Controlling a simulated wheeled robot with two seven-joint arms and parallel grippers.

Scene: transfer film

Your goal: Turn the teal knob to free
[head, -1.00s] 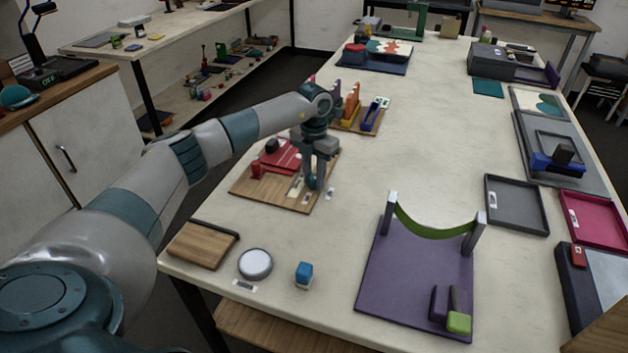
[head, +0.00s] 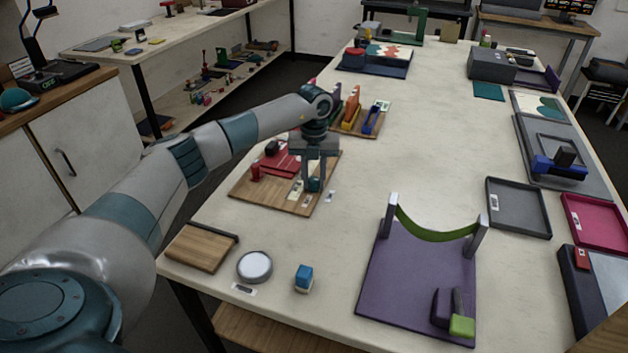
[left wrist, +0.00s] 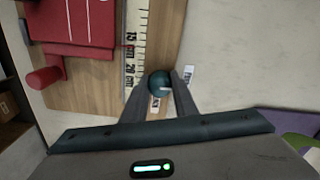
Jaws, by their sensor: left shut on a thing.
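The teal knob (left wrist: 159,82) sits near the edge of a wooden board, beside a printed ruler strip (left wrist: 136,50). It carries a light pointer mark. My left gripper (left wrist: 161,92) is shut on the knob, with a finger on each side of it. In the head view my left gripper (head: 314,184) stands over the right side of the wooden board (head: 270,201), and its fingers largely hide the knob. A small label (left wrist: 189,73) lies right of the knob, and another label (left wrist: 155,104) is partly hidden between the fingers. My right gripper is not in view.
On the same board are a red sloped block (head: 280,158) and a red peg (head: 255,172). A rack with orange and blue parts (head: 360,118) stands behind. A purple base with a green band (head: 415,275) lies to the right. The table's middle is clear.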

